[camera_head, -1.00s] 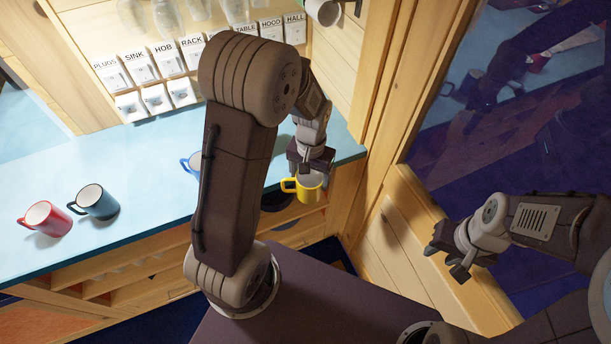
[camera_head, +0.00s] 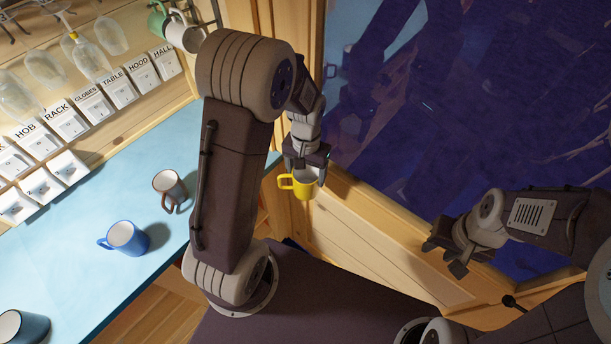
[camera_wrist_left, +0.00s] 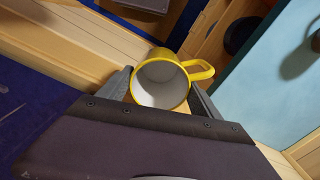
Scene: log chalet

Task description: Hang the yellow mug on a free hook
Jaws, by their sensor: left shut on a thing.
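The yellow mug (camera_head: 304,184) hangs in my left gripper (camera_head: 306,165), clear of the counter, with its handle pointing left in the head view. In the left wrist view the mug (camera_wrist_left: 162,84) shows its white inside and yellow rim between the two fingers. My left gripper is shut on it. My right gripper (camera_head: 446,258) is at the right, apart from everything; its fingers look spread and empty. A green mug (camera_head: 157,22) and white mugs (camera_head: 184,34) hang from a dark rail at the top. Free hooks on that rail cannot be made out.
Glasses (camera_head: 90,55) hang above labelled switches (camera_head: 118,87). A wooden wall and dark window (camera_head: 390,110) stand beyond my left gripper.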

